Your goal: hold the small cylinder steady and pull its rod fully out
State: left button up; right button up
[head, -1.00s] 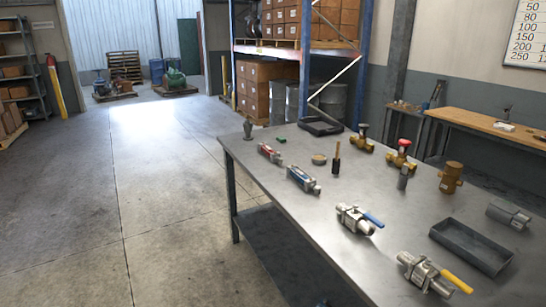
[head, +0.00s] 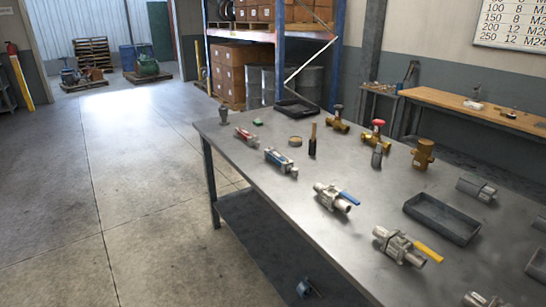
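Two cylinder-like bodies lie on the grey metal table (head: 228,180) in its left part. The smaller, red one (head: 247,136) lies near the far left edge with a short pale end towards the right. A larger blue and silver one (head: 281,160) lies nearer, with a short metal end towards the lower right. A grey cylindrical piece (head: 477,188) lies at the right. How far any rod is out is too small to tell. Neither of my grippers is in view, and nothing touches these pieces.
Valves with a blue handle (head: 332,197) and a yellow handle (head: 402,246) lie nearer. A dark tray (head: 442,218), brass fittings and upright pieces stand around. A rack with boxes (head: 240,75) stands behind. The floor left of the table (head: 140,200) is clear.

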aim_at(240, 131)
jog(key=i+j+u, duration=0.3)
jog(key=i, duration=0.3)
jog(key=i+j+u, duration=0.3)
jog(key=i, duration=0.35)
jog(key=i+u, duration=0.3)
jog(key=i, duration=0.35)
jog(key=i+j+z, duration=0.1)
jog(key=i+z, duration=0.4)
jog(key=i+j+z, duration=0.35)
jog(key=i+z, duration=0.15)
jog(key=i, duration=0.05)
